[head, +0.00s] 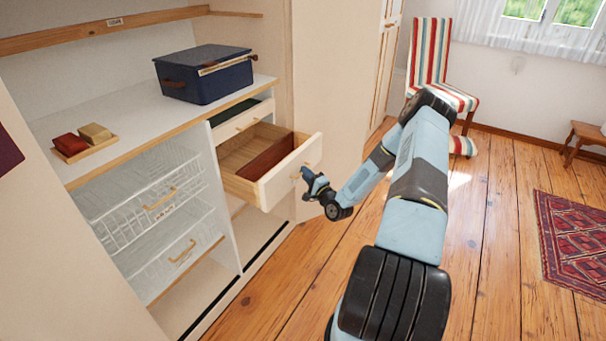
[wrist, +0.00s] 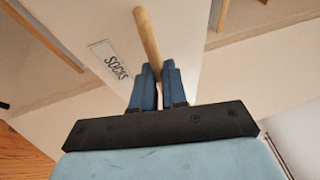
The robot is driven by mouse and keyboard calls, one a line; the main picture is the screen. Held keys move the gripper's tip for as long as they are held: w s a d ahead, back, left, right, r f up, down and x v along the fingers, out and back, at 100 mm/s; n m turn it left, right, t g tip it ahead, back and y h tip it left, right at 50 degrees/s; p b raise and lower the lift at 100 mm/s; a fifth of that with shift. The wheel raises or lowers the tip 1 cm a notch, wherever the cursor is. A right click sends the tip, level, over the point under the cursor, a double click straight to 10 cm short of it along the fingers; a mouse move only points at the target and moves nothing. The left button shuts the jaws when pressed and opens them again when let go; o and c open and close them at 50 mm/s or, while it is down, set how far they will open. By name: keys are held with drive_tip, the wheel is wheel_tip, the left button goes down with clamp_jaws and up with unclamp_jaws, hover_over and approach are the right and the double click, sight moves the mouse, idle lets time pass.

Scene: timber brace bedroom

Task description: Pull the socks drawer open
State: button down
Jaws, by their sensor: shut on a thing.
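The socks drawer (head: 292,175) is pulled well out of the wardrobe, with its open top showing a wooden inside and a dark red-brown thing (head: 271,166) in it. In the wrist view its pale front (wrist: 185,35) carries a label (wrist: 116,62) reading "SOCKS". My gripper (head: 306,178) is at the drawer front, shut on the wooden handle (wrist: 147,35). In the wrist view the blue fingers (wrist: 158,85) sit on either side of the handle's near end.
Another drawer (head: 240,120) sits above, slightly open. Wire baskets (head: 145,200) are to the left. A blue box (head: 207,76) and a small tray (head: 85,145) stand on the shelf. Wooden floor (head: 480,260) is free to the right; a striped chair (head: 430,55) is behind.

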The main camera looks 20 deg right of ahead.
drive_tip(key=shift+s+f, duration=0.15)
drive_tip(key=shift+f, duration=0.15)
drive_tip(key=c, duration=1.4)
unclamp_jaws()
drive_tip(key=shift+c, duration=0.2)
drive_tip(key=shift+o, duration=1.4)
drive_tip(key=shift+r, duration=0.15)
drive_tip(key=v, duration=1.3)
drive_tip(key=shift+s, duration=0.3)
drive_tip(key=shift+d, duration=0.1)
